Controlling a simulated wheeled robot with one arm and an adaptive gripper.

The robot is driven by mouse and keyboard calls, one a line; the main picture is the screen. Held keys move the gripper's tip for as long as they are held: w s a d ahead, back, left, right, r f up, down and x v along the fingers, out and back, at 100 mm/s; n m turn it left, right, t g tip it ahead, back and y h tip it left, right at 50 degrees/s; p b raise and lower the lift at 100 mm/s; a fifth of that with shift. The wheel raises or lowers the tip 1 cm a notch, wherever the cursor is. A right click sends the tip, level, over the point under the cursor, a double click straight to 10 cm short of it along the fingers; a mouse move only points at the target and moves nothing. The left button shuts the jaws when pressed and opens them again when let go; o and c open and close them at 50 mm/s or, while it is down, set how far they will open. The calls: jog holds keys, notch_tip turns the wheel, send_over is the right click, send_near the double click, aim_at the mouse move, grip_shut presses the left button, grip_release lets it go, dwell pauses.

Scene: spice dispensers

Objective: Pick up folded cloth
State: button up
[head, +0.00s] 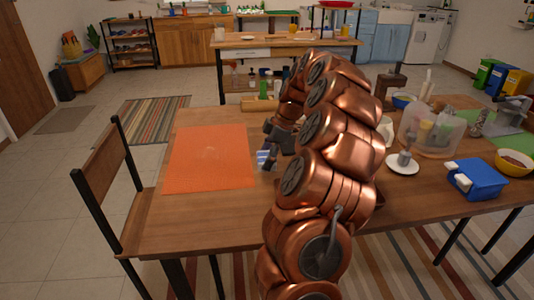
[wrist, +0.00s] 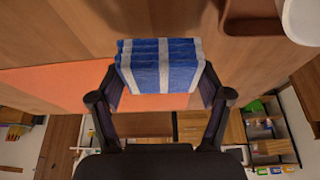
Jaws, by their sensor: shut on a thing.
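The folded cloth is blue with white stripes. In the wrist view the cloth (wrist: 160,66) sits between the two fingers of my gripper (wrist: 160,98), which are shut on its sides. In the head view a small part of the cloth (head: 263,156) shows beside my gripper (head: 268,153), just right of the orange mat (head: 212,160). My copper arm hides much of the table behind it. I cannot tell whether the cloth touches the table.
A white saucer (head: 402,164), a clear bin (head: 428,132), a blue container (head: 476,179) and a yellow bowl (head: 513,163) stand on the right of the wooden table (head: 195,224). A chair (head: 108,190) is at the left edge. The orange mat is bare.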

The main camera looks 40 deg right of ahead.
jog(key=s+a, duration=0.2)
jog(key=a, duration=0.1)
jog(key=s+a, duration=0.2)
jog(key=s, duration=0.1)
jog(key=s+a+r, duration=0.1)
jog(key=s+a, duration=0.2)
jog(key=shift+a+r, duration=0.1)
jog(key=shift+a, duration=0.25)
